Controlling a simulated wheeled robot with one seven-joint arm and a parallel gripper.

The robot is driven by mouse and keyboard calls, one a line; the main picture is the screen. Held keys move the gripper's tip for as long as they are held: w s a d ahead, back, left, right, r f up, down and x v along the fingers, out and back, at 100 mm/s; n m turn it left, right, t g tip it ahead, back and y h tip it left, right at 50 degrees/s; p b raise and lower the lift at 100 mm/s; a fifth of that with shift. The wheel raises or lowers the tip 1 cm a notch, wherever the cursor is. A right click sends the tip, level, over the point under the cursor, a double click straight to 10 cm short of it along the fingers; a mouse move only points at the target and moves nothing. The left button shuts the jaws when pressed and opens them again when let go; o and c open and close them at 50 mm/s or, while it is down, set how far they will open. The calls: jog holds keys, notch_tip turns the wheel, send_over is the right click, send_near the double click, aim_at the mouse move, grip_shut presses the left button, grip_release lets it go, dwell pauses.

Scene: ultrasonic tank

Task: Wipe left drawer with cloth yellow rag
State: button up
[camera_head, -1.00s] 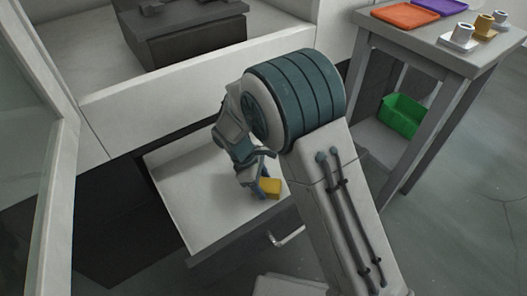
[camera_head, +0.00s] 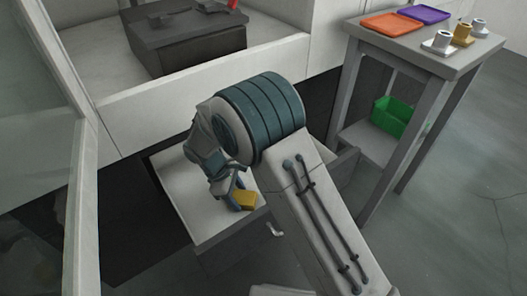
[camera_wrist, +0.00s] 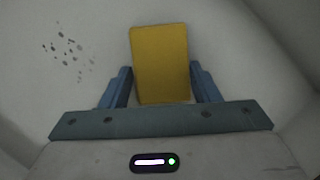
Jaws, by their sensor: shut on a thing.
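The yellow rag (camera_head: 244,200) is a small flat block between the blue fingers of my gripper (camera_head: 229,190). In the wrist view the rag (camera_wrist: 161,62) sits between the two fingers of my gripper (camera_wrist: 162,88), which are shut on it. The open drawer (camera_head: 190,196) has a pale inner floor, and my gripper is down inside it near its front. In the wrist view the drawer floor (camera_wrist: 105,35) carries a cluster of dark spots (camera_wrist: 68,46) left of the rag. My arm hides the drawer's right part. I cannot tell whether the rag touches the floor.
A grey table (camera_head: 440,62) at the right bears an orange tray (camera_head: 392,23), a purple tray (camera_head: 423,14) and small cups on holders. A green bin (camera_head: 392,116) is on its lower shelf. A dark box (camera_head: 185,42) stands above the drawer. A glass panel (camera_head: 35,110) is at the left.

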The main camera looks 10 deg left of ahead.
jog(key=shift+s+a, duration=0.6)
jog(key=r+p, duration=0.2)
jog(key=shift+w+d+r, duration=0.15)
jog(key=shift+d+r, duration=0.05)
jog(key=shift+r, duration=0.2)
notch_tip(320, 180, up, 2)
jog(key=shift+a+r+p, duration=0.15)
jog(key=shift+p, duration=0.8)
jog(key=shift+r+p, duration=1.2)
jog(key=shift+r, duration=0.3)
